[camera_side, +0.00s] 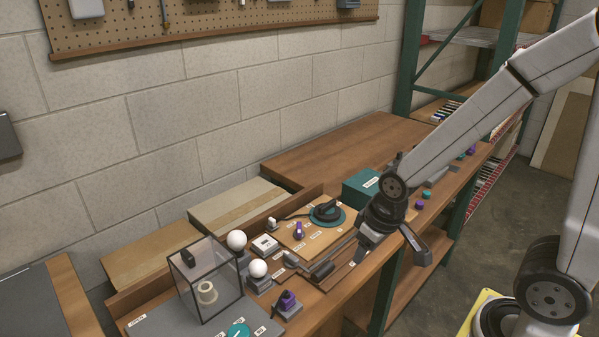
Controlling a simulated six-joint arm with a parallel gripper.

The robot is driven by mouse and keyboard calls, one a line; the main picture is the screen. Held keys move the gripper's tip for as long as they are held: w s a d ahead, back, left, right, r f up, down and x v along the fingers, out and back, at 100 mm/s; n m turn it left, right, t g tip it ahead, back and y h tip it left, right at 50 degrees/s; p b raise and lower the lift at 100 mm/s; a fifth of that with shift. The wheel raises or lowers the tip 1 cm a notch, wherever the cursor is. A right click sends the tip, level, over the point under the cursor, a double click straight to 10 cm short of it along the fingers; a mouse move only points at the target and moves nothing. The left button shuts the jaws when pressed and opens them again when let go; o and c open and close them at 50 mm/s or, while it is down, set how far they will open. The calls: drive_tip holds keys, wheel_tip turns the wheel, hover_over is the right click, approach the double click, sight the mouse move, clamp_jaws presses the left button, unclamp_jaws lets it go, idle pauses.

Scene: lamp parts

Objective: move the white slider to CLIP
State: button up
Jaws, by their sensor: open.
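A small white piece (272,224) sits at the left end of a dark cable, by the back left of the labelled wooden board (340,237). It may be the white slider, but it is too small to be sure. The labels on the board are too small to read, so I cannot tell which one is CLIP. My gripper (394,250) is at the right end of the board, to the right of the white piece and apart from it. Its jaws are open, and I see nothing held between them.
A black part on a teal disc (340,221) and a purple piece (299,231) are on the board. A glass case (205,282), white balls (236,240) and a white box (265,246) stand left. A teal box (361,187) stands behind my gripper. The back bench (330,150) is clear.

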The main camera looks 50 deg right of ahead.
drive_tip(key=w+d, duration=0.1)
drive_tip(key=w, duration=1.3)
drive_tip(key=t, duration=0.2)
approach(273, 219)
drive_tip(key=shift+x, duration=1)
drive_tip(key=shift+w, duration=0.1)
drive_tip(key=shift+x, duration=3.8)
drive_tip(key=shift+c, duration=0.2)
clamp_jaws()
